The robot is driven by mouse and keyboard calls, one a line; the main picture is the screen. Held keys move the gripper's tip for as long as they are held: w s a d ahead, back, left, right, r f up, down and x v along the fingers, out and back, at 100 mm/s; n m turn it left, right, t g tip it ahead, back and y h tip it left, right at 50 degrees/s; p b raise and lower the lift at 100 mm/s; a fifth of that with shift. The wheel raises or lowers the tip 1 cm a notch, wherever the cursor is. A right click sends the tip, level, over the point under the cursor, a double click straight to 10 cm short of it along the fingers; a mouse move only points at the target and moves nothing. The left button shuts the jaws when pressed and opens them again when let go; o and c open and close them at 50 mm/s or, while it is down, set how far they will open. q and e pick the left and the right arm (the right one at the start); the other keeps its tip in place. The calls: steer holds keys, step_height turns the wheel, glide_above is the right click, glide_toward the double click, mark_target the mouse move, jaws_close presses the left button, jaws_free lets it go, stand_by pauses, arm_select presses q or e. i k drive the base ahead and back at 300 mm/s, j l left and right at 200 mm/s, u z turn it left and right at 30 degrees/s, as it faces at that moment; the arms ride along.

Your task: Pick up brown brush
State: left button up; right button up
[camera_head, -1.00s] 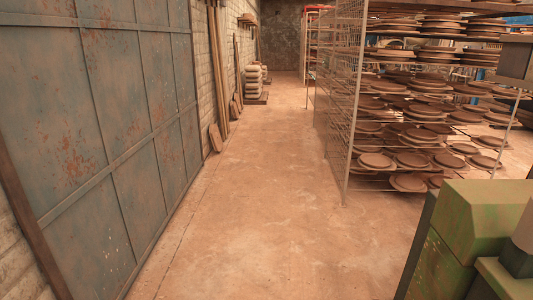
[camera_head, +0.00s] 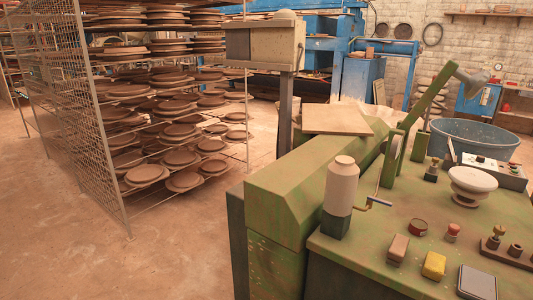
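A small brown block with a paler lower edge, which looks like the brown brush (camera_head: 398,247), lies on the green machine's flat top (camera_head: 350,262) at the lower right. It is just left of a yellow block (camera_head: 434,265) and apart from it. The brush is small in view, so its bristles cannot be made out clearly. Neither of my grippers is in view.
Near the brush stand a white-and-green bottle (camera_head: 341,190), a dark red round tin (camera_head: 418,227), a grey flat pad (camera_head: 477,282) and a white bowl-like piece (camera_head: 473,185). A rack of clay plates (camera_head: 128,195) stands left. Floor (camera_head: 170,262) is free before the machine.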

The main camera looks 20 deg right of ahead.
mark_target(396, 252)
steer(key=i+z, duration=0.2)
steer(key=z, duration=0.25)
steer(key=i+j+z, duration=0.15)
steer(key=z, duration=0.3)
steer(key=i+j+z, duration=0.15)
steer(key=z, duration=0.25)
steer(key=j+z, duration=0.3)
steer(key=z, duration=0.15)
steer(key=i+j+z, duration=0.15)
steer(key=j+z, duration=0.15)
steer(key=z, duration=0.15)
steer(key=j+z, duration=0.3)
steer(key=z, duration=0.15)
